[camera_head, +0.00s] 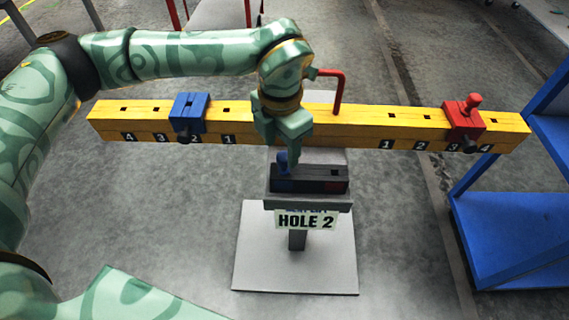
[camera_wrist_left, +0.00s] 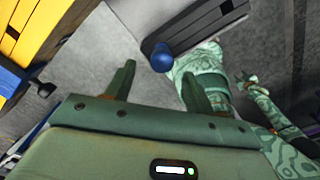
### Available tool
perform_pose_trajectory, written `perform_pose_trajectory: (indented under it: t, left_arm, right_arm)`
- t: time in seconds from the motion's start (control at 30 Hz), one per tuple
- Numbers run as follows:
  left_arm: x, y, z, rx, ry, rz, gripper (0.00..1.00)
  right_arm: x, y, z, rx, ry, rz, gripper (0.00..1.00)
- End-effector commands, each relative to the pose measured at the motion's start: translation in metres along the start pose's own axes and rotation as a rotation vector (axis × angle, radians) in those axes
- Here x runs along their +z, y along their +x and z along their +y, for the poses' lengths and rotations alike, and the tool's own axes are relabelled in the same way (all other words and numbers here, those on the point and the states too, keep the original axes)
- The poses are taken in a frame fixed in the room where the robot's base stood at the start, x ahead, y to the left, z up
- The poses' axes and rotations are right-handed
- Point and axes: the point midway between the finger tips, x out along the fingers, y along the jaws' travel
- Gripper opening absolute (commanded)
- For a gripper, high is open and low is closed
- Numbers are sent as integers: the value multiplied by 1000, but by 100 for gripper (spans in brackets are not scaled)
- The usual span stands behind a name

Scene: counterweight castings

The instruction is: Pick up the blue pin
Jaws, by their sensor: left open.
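The blue pin (camera_head: 282,162) stands upright in the left part of a dark holder block (camera_head: 311,183) on a grey stand. My open left gripper (camera_head: 291,148) points down just above and behind the pin, partly overlapping it in the head view. In the left wrist view, the pin's round blue head (camera_wrist_left: 162,58) shows just beyond the fingertips of my left gripper (camera_wrist_left: 158,72), roughly in line with the gap between them. Nothing is held between the fingers. What looks like my right gripper (camera_wrist_left: 246,84) is small in the left wrist view, its fingers unclear.
A yellow beam (camera_head: 365,122) with numbered holes lies behind the holder. A sign (camera_head: 306,220) reads HOLE 2. A blue shelf (camera_head: 510,225) stands right.

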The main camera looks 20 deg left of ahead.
Motion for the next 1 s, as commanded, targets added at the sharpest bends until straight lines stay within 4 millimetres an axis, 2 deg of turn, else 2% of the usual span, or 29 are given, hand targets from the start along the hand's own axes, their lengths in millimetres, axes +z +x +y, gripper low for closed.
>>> perform_pose_trajectory:
  t: [0.23, 0.5, 0.7, 0.73, 0.9, 0.97, 1.0]
  left_arm:
    - [2, 19, 0, -1, 0, 0, 54]
    - [6, 60, -1, -2, 0, 1, 54]
    - [6, 60, -1, 0, 0, -2, 54]
    - [6, 60, -1, 0, 0, -2, 51]
    - [6, 60, -1, -1, 0, -2, 4]
    - [6, 60, -1, -1, 0, -2, 3]
    - [6, 60, -1, -1, 0, -2, 0]
  right_arm:
    - [1, 6, -2, -3, 1, -4, 36]
    - [6, 19, -4, -7, 1, -15, 36]
    - [5, 18, -3, -6, 1, -14, 36]
    - [5, 18, -3, -6, 1, -14, 36]
    - [5, 18, -3, -6, 1, -14, 36]
    - [5, 18, -3, -6, 1, -14, 36]
    - [5, 18, -3, -6, 1, -14, 36]
